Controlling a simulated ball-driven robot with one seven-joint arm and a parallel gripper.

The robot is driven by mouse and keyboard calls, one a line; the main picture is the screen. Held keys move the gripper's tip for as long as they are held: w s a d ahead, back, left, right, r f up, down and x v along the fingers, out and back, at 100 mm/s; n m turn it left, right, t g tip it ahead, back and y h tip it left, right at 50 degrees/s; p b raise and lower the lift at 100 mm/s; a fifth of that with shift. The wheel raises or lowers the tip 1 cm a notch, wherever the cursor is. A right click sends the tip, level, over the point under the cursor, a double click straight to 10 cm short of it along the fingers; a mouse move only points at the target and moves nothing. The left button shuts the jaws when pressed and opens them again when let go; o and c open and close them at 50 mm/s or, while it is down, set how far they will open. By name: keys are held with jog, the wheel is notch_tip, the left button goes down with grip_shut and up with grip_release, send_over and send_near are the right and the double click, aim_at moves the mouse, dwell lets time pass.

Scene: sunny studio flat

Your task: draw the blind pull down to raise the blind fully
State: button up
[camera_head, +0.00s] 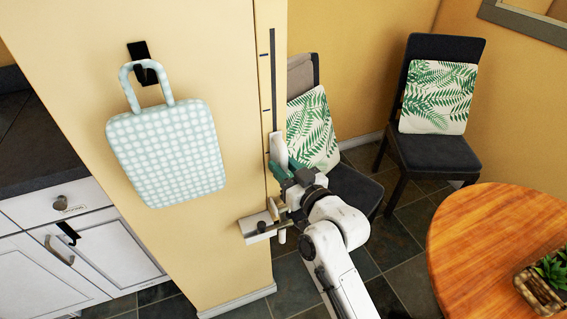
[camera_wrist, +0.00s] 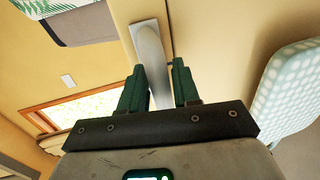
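The blind pull (camera_head: 277,147) is a pale grey handle on a narrow upright track (camera_head: 272,75) at the pillar's right edge. The track has a dark slot and tick marks; the pull sits below the visible slot. My gripper (camera_head: 284,166) is at the pull's lower part. In the wrist view, the pull (camera_wrist: 150,47) runs between the green fingertips of my gripper (camera_wrist: 159,68). The pull's lower end is hidden by my gripper. A bright, wood-framed window (camera_wrist: 85,106) shows behind; the blind itself is not clearly visible.
A dotted pale-blue bag (camera_head: 168,152) hangs from a black hook (camera_head: 143,62) left of the track. Two dark chairs with leaf-pattern cushions (camera_head: 312,130) (camera_head: 438,97) stand behind. A round wooden table (camera_head: 490,245) is at right. White cabinets (camera_head: 85,250) are at left.

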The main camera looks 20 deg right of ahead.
jog(key=shift+o, duration=0.9)
jog(key=shift+r, duration=0.15)
jog(key=shift+s, duration=0.1)
jog(key=s+d+b, duration=0.1)
jog(key=s+d, duration=0.1)
jog(key=s, duration=0.8)
jog(key=shift+s+b, duration=0.15)
jog(key=shift+b, duration=0.15)
jog(key=s+d+f+g+h+p, duration=0.1)
jog(key=s+f+g+p, duration=0.1)
jog(key=s+f+g, duration=0.75)
jog(key=s+d+f+m+g+h, duration=0.1)
jog(key=s+d+f+g, duration=0.1)
jog(key=s, duration=0.7)
jog(key=s+d+f+m+g+h, duration=0.1)
jog(key=s+d+f+g, duration=0.1)
jog(key=s+f+g, duration=0.3)
jog(key=s, duration=0.4)
jog(key=shift+s+d+f+m+h+p, duration=0.15)
jog(key=shift+d+f+m+h+p, duration=0.15)
jog(key=shift+d+f+p, duration=0.1)
